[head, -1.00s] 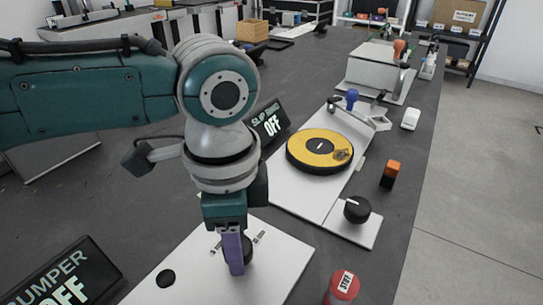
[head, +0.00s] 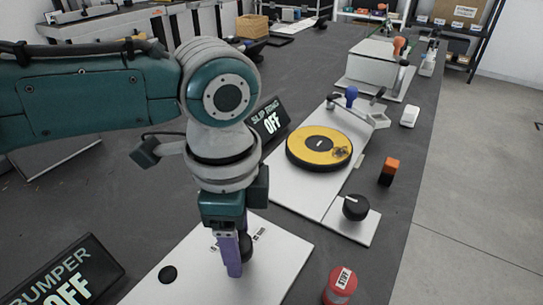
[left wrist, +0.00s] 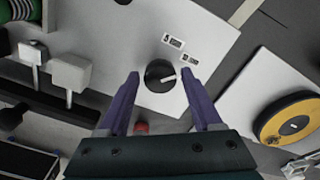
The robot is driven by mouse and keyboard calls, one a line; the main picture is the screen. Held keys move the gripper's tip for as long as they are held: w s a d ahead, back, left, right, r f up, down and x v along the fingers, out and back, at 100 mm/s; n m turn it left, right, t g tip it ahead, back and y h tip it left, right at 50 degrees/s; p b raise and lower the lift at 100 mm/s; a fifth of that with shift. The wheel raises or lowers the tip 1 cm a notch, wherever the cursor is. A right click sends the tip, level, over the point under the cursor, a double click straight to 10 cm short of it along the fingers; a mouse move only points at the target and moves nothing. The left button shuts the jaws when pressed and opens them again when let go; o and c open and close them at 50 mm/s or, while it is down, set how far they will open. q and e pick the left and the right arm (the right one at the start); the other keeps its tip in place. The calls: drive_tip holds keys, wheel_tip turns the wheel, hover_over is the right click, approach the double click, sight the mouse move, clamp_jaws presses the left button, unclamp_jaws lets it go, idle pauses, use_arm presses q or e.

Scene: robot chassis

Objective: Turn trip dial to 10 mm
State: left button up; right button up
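The black round trip dial (left wrist: 159,76) sits on a white plate (left wrist: 110,55). Its white pointer points to the right in the left wrist view. Two small labels are beside it, one above (left wrist: 173,41) and one to the upper right (left wrist: 190,59); their text is too small to read. My left gripper (left wrist: 158,82) is open, with one purple finger on each side of the dial. Contact with the dial cannot be told. In the head view, a finger of the left gripper (head: 232,256) partly hides the dial (head: 247,248). My right gripper is not in view.
A bumper display (head: 65,280) and a slip ring display (head: 270,120) both read OFF. A red labelled cylinder (head: 340,286) stands right of the plate. A yellow disc (head: 300,158) and another black knob (head: 355,208) are on the neighbouring plate. An orange-black block (head: 389,172) is nearby.

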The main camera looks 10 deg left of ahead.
use_arm(q)
drive_tip(key=shift+o, duration=0.6)
wheel_tip(320, 180, up, 10)
drive_tip(key=p, duration=0.2)
drive_tip(key=shift+p, duration=0.3)
